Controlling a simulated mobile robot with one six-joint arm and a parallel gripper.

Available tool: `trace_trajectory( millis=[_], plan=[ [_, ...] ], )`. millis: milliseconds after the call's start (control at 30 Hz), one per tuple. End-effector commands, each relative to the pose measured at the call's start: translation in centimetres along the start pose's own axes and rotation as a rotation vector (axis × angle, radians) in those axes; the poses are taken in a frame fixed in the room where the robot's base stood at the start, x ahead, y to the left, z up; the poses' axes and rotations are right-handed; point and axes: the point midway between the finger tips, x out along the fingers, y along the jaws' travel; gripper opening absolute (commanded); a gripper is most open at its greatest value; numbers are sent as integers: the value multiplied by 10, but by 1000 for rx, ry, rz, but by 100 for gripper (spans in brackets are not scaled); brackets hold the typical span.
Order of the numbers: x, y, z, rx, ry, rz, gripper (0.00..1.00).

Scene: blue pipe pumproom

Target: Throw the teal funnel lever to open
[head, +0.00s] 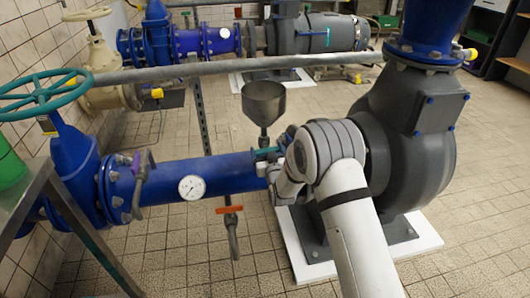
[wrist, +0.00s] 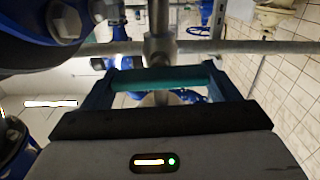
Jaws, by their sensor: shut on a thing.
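The grey metal funnel (head: 264,101) stands upright above the blue pipe, just left of the big grey pump. The teal funnel lever (head: 266,151) shows as a small teal piece below the funnel's neck, partly hidden by my arm. My gripper (head: 272,168) is at the lever, mostly hidden behind my own wrist in the head view. In the wrist view the teal lever (wrist: 165,79) lies crosswise between the two fingers of my gripper (wrist: 160,84), which is shut on it. A grey metal stem (wrist: 159,45) rises just beyond the lever.
An orange lever (head: 229,210) hangs below the blue pipe (head: 215,176), and a purple-tipped lever (head: 137,164) is farther left. A pressure gauge (head: 192,188) sits on the pipe. The grey pump (head: 408,140) stands close on the right. The tiled floor in front is open.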

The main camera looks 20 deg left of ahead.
Motion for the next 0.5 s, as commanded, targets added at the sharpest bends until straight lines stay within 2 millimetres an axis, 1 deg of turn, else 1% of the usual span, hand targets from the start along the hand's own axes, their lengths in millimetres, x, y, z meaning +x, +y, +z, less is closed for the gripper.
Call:
trace_trajectory(
  millis=[33, 267, 500],
  plan=[
    [-1, -4, 2, -24, 0, -8, 59],
    [-1, -6, 4, -193, 0, -8, 59],
    [-2, -7, 6, -420, 0, -9, 59]
  ],
)
